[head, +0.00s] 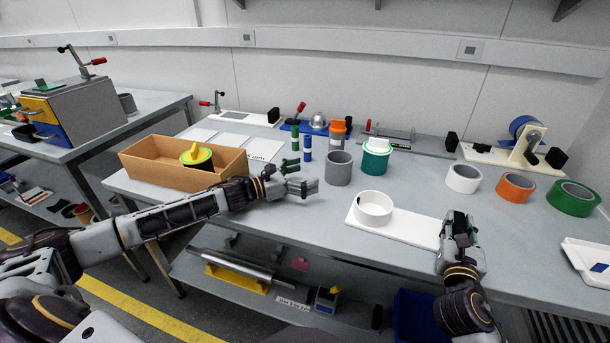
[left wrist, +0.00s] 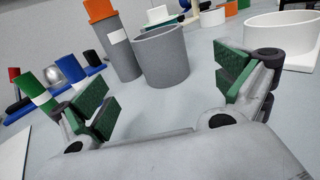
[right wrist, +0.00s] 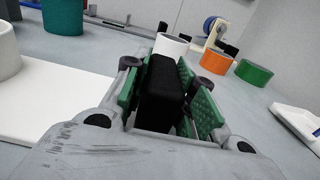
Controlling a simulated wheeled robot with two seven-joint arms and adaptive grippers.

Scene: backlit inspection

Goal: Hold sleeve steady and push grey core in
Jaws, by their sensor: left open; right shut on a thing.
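The grey core (head: 338,168) stands upright on the table; it is an open-topped cylinder, also in the left wrist view (left wrist: 162,62). My left gripper (head: 308,187) is open and empty, low in front and left of the core, its fingers pointing toward it without touching. The white sleeve (head: 373,209), a wide ring, stands on a flat white base (head: 408,231); it shows in part at the left edge of the right wrist view (right wrist: 8,58). My right gripper (head: 458,228) is shut on a black block (right wrist: 158,92) at the base's right end.
A teal tub (head: 376,160) and an orange-capped grey cylinder (head: 338,130) stand behind the core. White (head: 463,179), orange (head: 515,187) and green (head: 573,198) rolls stand at right. A cardboard box (head: 145,162) is at left. The tabletop between core and sleeve is clear.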

